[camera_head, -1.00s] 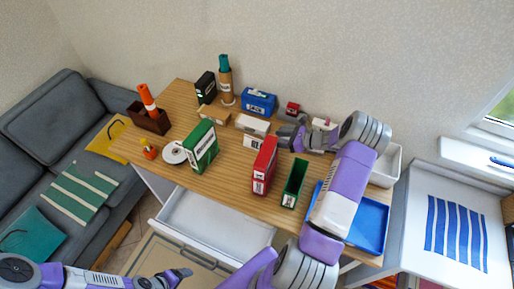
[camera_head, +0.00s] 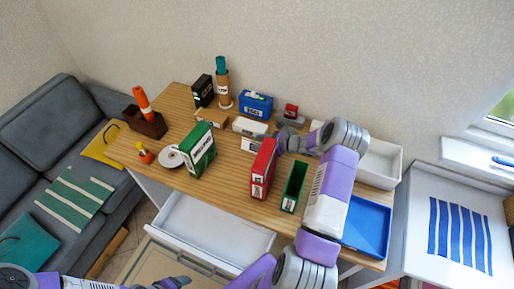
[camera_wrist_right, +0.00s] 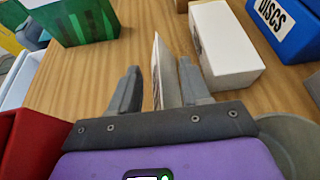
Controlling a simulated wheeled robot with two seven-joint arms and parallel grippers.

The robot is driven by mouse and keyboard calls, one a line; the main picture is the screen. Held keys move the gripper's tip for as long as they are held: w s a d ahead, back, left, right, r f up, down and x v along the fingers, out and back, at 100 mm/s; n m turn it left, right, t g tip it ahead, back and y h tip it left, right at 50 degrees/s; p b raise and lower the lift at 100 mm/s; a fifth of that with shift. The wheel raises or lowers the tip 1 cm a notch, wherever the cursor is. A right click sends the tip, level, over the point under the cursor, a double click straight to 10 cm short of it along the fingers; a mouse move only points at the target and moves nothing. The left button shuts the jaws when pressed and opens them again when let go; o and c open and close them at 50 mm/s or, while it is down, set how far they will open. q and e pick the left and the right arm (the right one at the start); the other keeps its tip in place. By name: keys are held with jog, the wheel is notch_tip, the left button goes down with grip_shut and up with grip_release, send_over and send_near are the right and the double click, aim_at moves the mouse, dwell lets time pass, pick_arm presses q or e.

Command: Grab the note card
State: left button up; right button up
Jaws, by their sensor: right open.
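The note card (camera_wrist_right: 160,75) is a thin white card standing on edge on the wooden desk. In the head view it is the small white piece (camera_head: 249,144) in front of a white box. My right gripper (camera_wrist_right: 158,72) is open, with one finger on each side of the near part of the card. In the head view the right gripper (camera_head: 282,137) is close to the card, behind the red box. My left gripper (camera_head: 176,282) is low at the bottom edge, away from the desk top, and its jaws are too small to read.
The white box (camera_wrist_right: 224,45) stands close to the right finger, with the blue DISCS bin (camera_wrist_right: 290,25) beyond. A red box (camera_head: 263,168), green box (camera_head: 199,150) and open green holder (camera_head: 294,185) stand nearby. An open drawer (camera_head: 215,232) juts out in front.

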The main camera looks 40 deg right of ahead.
grip_shut()
jog(key=shift+s, duration=0.1)
jog(key=shift+r, duration=0.15)
dwell(0.3)
